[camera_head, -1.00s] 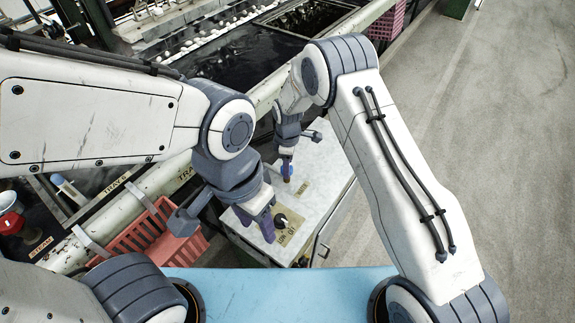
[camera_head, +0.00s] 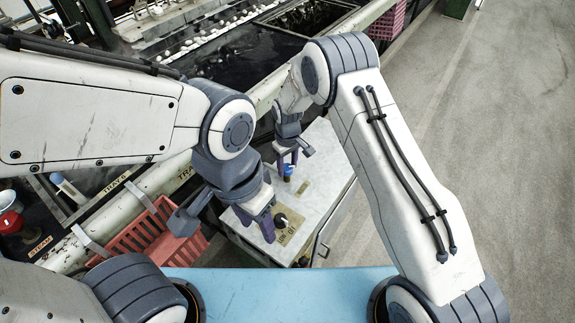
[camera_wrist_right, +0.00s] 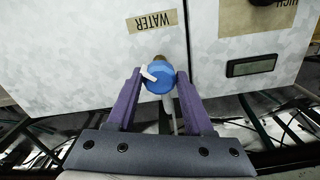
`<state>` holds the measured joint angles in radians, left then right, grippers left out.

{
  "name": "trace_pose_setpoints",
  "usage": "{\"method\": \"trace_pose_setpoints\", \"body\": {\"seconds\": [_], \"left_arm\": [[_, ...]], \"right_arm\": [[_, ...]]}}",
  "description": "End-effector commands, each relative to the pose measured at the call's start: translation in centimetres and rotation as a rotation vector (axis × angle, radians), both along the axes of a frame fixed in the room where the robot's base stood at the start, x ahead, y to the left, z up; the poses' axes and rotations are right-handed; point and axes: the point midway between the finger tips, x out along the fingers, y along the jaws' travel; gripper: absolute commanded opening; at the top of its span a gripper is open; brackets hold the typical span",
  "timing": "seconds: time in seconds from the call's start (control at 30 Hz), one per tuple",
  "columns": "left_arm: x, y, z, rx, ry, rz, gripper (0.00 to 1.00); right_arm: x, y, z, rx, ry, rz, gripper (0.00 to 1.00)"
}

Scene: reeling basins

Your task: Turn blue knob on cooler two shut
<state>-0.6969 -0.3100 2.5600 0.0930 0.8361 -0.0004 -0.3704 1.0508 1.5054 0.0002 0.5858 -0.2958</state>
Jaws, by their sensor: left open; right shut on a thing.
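The blue knob (camera_head: 289,170) sits on the top of a pale mottled metal box (camera_head: 325,160), near a tan label. In the right wrist view the blue knob (camera_wrist_right: 160,78) is a round blue cap with a white pointer toward the upper left, beside the "WATER" label (camera_wrist_right: 153,21). My right gripper (camera_wrist_right: 158,76) has one purple finger on each side of the knob and is shut on it. My left gripper (camera_head: 254,221) is open and empty over the box's near left part, beside a black dial (camera_head: 282,220). No number shows on the box.
The black dial has a tan plate reading "LOW" and "OFF". A red slatted crate (camera_head: 150,236) stands left of the box. A rail and a dark basin (camera_head: 245,60) lie behind. A dark display (camera_wrist_right: 251,65) shows in the wrist view. Open floor lies right.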

Motion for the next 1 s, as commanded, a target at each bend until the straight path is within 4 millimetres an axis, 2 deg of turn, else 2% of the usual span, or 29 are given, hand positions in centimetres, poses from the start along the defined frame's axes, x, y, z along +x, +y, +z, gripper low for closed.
{"method": "trace_pose_setpoints", "body": {"seconds": [0.6, 1.0], "left_arm": [[0.0, 0.0, -0.12, 0.0, 0.0, 0.0, 0.5], [0.0, 0.0, -0.15, 0.0, 0.0, 0.0, 0.5]], "right_arm": [[0.04, 0.17, 0.14, 0.001, -0.002, -0.567, 0.0], [0.06, 0.24, 0.16, 0.001, -0.002, -0.788, 0.0]]}}
